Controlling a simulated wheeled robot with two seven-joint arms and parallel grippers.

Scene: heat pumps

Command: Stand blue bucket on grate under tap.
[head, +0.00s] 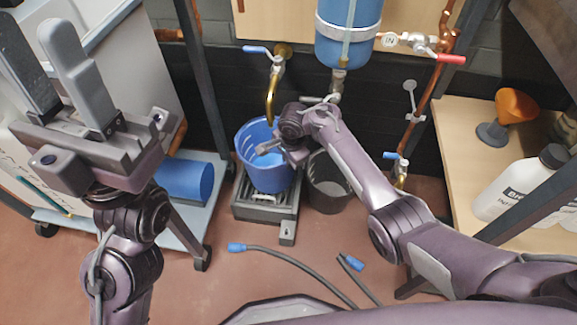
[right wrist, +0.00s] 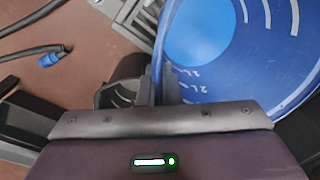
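The blue bucket (head: 250,150) is at the grate (head: 265,207), below the brass tap (head: 271,100) with the blue lever. It looks close to upright, and its base overlaps the grate's top. I cannot tell for sure whether it bears fully on it. My right gripper (head: 268,149) is at the bucket's right rim. In the right wrist view its fingers (right wrist: 160,85) are close together with the wall of the bucket (right wrist: 215,75) between them. My left gripper (head: 60,75) is raised at the upper left, empty, its fingers apart.
A dark bucket (head: 328,185) stands close to the right of the grate. Hoses with blue ends (head: 290,262) lie on the floor in front. A blue tank (head: 348,35) hangs above. A wooden bench (head: 465,140) with an orange funnel (head: 510,115) and white jug (head: 520,185) is at right.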

